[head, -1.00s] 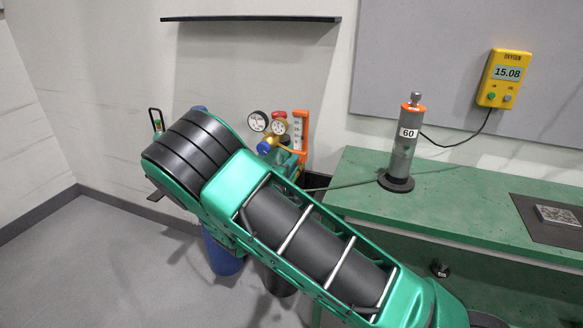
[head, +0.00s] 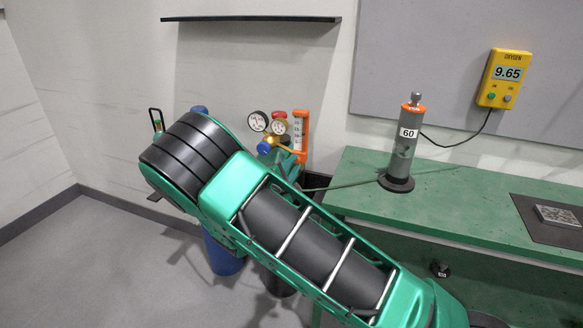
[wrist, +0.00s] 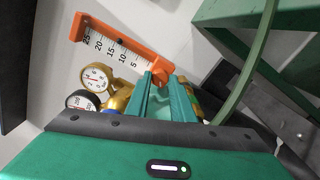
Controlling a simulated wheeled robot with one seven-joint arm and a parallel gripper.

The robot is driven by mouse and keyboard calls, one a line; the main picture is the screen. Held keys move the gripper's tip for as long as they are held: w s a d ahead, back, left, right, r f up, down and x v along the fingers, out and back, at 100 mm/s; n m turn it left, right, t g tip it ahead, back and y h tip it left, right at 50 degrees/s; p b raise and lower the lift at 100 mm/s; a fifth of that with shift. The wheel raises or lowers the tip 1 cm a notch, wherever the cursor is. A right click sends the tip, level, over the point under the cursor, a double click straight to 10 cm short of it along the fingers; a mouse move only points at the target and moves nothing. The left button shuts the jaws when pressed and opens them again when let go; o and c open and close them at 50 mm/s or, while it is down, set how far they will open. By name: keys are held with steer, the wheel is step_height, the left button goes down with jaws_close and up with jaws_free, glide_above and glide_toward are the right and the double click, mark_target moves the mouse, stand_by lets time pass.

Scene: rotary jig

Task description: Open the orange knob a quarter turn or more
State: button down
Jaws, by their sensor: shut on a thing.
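The orange knob (wrist: 160,68) shows in the wrist view at the low end of an orange-framed flow scale (wrist: 118,44). My gripper (wrist: 163,80) has its two green fingers on either side of the knob and is shut on it. The fingers hide part of the knob. In the head view the flow scale (head: 299,128) stands upright behind my arm, which hides the knob and most of the gripper there.
Two round gauges (wrist: 95,77) and brass fittings sit close beside my fingers. A hose (wrist: 250,65) runs past on the right. A green bench (head: 450,200) carries a grey cylinder marked 60 (head: 404,145). A yellow oxygen meter (head: 506,77) on the wall reads 9.65.

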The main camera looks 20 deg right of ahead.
steer(key=shift+a+f, duration=0.15)
steer(key=shift+a, duration=0.1)
steer(key=c, duration=1.6)
jaws_free()
steer(key=shift+w, duration=0.1)
steer(key=shift+c, duration=0.2)
steer(key=shift+o, duration=0.5)
steer(key=shift+d, duration=0.15)
steer(key=v, duration=1.1)
